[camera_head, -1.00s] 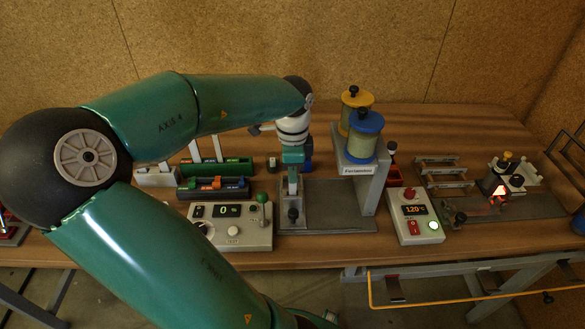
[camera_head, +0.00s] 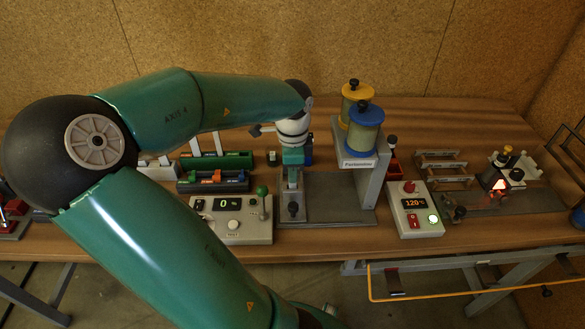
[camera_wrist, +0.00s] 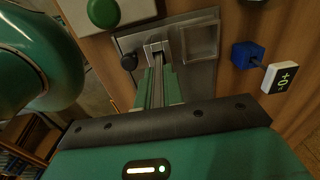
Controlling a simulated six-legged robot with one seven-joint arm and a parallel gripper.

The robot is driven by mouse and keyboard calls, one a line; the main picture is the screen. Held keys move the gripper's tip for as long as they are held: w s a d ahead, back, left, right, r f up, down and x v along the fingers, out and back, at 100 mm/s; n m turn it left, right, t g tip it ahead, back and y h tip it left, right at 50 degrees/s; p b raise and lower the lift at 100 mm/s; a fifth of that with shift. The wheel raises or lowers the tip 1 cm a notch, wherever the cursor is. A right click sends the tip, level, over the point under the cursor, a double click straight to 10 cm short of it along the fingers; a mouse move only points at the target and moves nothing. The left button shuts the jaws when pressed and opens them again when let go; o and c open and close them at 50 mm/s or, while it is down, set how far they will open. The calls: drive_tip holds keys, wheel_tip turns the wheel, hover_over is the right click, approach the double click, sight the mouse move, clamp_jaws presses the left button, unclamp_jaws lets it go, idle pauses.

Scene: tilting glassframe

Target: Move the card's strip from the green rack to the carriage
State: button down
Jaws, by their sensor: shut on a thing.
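The green rack (camera_head: 236,163) stands on the left of the bench in the head view, with white strips (camera_head: 218,145) upright in or behind it. My gripper (camera_head: 291,183) is right of the rack, pointing down over the left part of a grey metal base. In the wrist view my gripper (camera_wrist: 160,88) is shut on a thin grey strip (camera_wrist: 157,80) running between its green fingers. The strip's far end meets a small metal carriage (camera_wrist: 157,47). Whether it is seated in the carriage or only touching it, I cannot tell. The card is not clearly visible.
A grey stand (camera_head: 373,185) with yellow and blue spools rises right of my gripper. A control box with a green-knobbed lever (camera_head: 262,205) is close on the left. A box reading 120° (camera_head: 415,210) stands farther right. A blue block (camera_wrist: 247,54) shows in the wrist view.

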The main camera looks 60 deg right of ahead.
drive_tip(key=shift+f, duration=0.6)
drive_tip(key=c, duration=1.4)
unclamp_jaws()
drive_tip(key=shift+c, duration=0.2)
wheel_tip(320, 180, up, 14)
drive_tip(key=shift+f, duration=0.15)
